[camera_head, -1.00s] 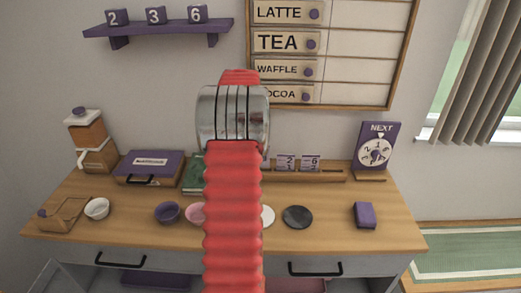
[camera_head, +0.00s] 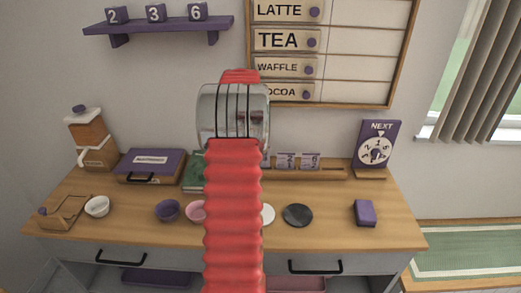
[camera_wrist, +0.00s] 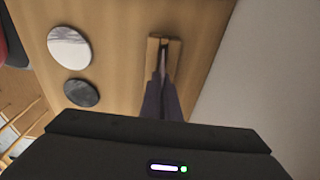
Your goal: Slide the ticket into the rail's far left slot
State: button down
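The wooden rail (camera_head: 332,174) stands along the back of the counter, its left part hidden behind my arm. Two pale numbered tickets (camera_head: 299,160) stand in its visible part. In the wrist view the rail's end (camera_wrist: 153,46) shows with a dark groove. My gripper (camera_wrist: 163,82) is over the rail, its two dark purple fingers close together on a thin pale ticket (camera_wrist: 163,62), seen edge-on and in line with the groove. Whether the ticket's lower edge is inside the groove I cannot tell. The head view hides the gripper behind my red arm.
A white plate (camera_wrist: 69,47) and a black plate (camera_wrist: 81,92) lie in front of the rail. A green book (camera_head: 193,173) and a purple case (camera_head: 150,165) are to the left, a NEXT dial (camera_head: 376,147) to the right. The wall is close behind.

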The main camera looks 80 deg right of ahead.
jog(key=shift+f, duration=1.1)
dwell(0.6)
jog(key=c, duration=1.9)
grip_release()
jog(key=shift+c, duration=0.2)
jog(key=r, duration=0.4)
jog(key=w+r, duration=0.1)
jog(key=r, duration=0.4)
jog(key=w+r, duration=0.1)
jog(key=r, duration=0.3)
jog(key=shift+a+r, duration=0.2)
jog(key=shift+r, duration=0.1)
